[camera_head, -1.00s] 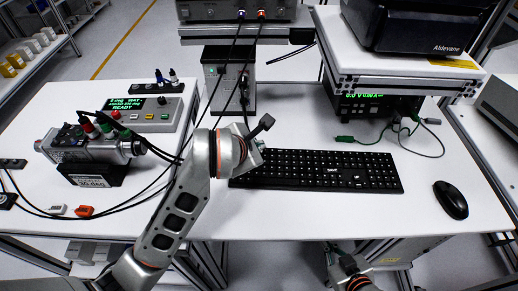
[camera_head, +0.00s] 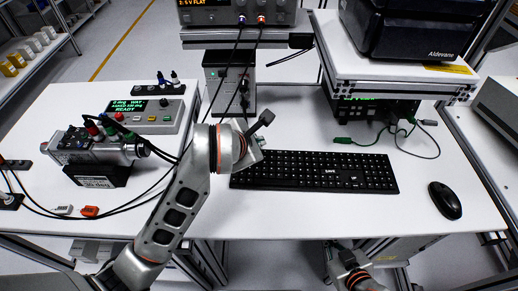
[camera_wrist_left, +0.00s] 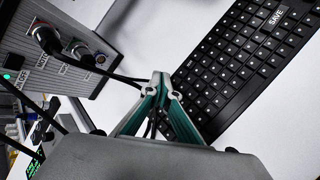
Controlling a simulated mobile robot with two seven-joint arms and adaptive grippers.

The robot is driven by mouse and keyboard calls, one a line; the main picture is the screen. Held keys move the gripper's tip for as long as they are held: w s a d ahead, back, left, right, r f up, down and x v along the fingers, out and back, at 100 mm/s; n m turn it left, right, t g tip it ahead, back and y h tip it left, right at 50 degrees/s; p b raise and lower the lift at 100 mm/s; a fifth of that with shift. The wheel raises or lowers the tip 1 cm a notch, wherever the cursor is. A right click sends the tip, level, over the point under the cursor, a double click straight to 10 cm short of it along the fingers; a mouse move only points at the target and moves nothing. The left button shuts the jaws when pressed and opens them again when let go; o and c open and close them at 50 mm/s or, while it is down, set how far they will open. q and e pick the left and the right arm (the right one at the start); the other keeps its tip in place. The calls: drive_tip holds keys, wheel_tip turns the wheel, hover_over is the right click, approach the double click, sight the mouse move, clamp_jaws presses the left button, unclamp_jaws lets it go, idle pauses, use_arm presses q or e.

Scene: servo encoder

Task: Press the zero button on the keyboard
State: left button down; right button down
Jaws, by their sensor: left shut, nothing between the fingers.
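The black keyboard (camera_head: 315,170) lies flat on the white bench. It also fills the upper right of the left wrist view (camera_wrist_left: 240,65). A SAVE key (camera_wrist_left: 276,19) is legible; I cannot make out a zero key. My left gripper (camera_wrist_left: 160,82) is shut and empty, its fingertips seen against the keyboard's near-left end. Whether they touch it, I cannot tell. In the head view my left wrist (camera_head: 222,150) hides most of that gripper and part of the keyboard's left edge. My right gripper (camera_head: 340,252) shows only partly below the bench's front edge.
A mouse (camera_head: 445,200) lies right of the keyboard. A grey control box (camera_head: 229,85) with cables stands behind my left gripper. A motor unit (camera_head: 97,158) and a green-lit display box (camera_head: 145,112) stand on the left. Black cables cross the left bench. Bench in front of the keyboard is clear.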

use_arm(q)
drive_tip(key=shift+r+p, duration=1.9)
drive_tip(key=shift+r, duration=0.3)
drive_tip(key=shift+f, duration=0.1)
drive_tip(key=shift+a, duration=0.1)
